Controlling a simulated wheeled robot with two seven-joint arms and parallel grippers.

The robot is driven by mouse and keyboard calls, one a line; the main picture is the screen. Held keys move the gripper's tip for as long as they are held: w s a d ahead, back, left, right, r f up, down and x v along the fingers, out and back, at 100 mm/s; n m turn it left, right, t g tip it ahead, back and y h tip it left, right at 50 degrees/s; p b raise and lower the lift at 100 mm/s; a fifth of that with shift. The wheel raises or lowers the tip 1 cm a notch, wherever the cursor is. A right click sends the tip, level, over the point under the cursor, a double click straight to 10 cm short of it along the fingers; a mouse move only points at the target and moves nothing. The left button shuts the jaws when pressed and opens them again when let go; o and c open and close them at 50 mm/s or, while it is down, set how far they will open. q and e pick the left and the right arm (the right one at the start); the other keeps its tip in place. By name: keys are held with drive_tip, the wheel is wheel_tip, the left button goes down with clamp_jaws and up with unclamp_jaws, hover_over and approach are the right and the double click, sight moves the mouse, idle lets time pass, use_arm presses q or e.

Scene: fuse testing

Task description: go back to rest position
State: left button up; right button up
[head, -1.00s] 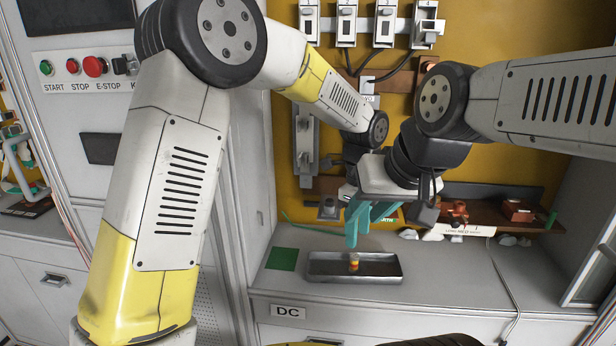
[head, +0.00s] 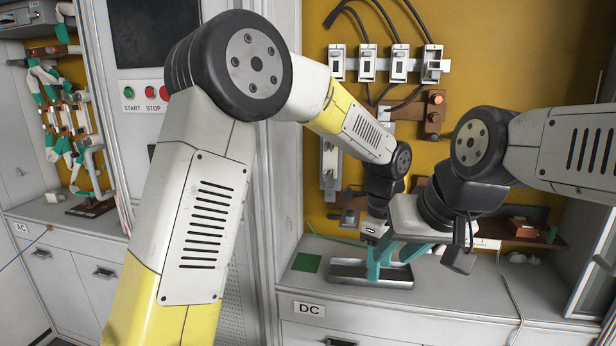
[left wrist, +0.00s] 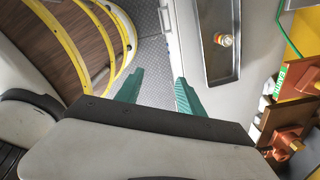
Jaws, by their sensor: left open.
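My left gripper (left wrist: 158,76) is open and empty in the left wrist view. Its teal fingers stand apart over the floor and the counter's front edge. The metal tray (left wrist: 210,72) lies beyond them on the counter, with an upright fuse (left wrist: 225,40) in it. In the head view my two hands overlap over the counter. Teal fingers cover the middle of the tray (head: 345,272), and the fuse there is hidden. I cannot tell clearly which fingers belong to my right gripper, or whether it is open.
The counter has a green square (head: 306,262) left of the tray. Copper-coloured fittings (head: 524,228) stand on a shelf at the right. Switches (head: 367,64) line the yellow back panel above. A second cabinet (head: 75,248) stands at the left. A cable hangs over the counter's front at the right.

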use_arm(q)
drive_tip(key=s+a+r+n+t+h, duration=0.1)
drive_tip(key=s+a+r+n, duration=0.1)
drive_tip(key=a+r+n, duration=0.45)
drive_tip(key=s+a+r+n+t, duration=0.2)
drive_tip(key=a+n, duration=0.2)
drive_tip(key=a, duration=0.5)
drive_tip(key=s+a+r+n+t+h, duration=0.1)
drive_tip(key=s+a+r+n, duration=0.2)
drive_tip(key=a+r+n, duration=0.4)
drive_tip(key=s+a+f+n+t, duration=0.2)
drive_tip(key=s+a+n, duration=0.5)
drive_tip(key=shift+a+f+n, duration=0.2)
drive_tip(key=shift+a+n, duration=0.1)
drive_tip(key=shift+n, duration=0.05)
drive_tip(key=shift+w, duration=0.1)
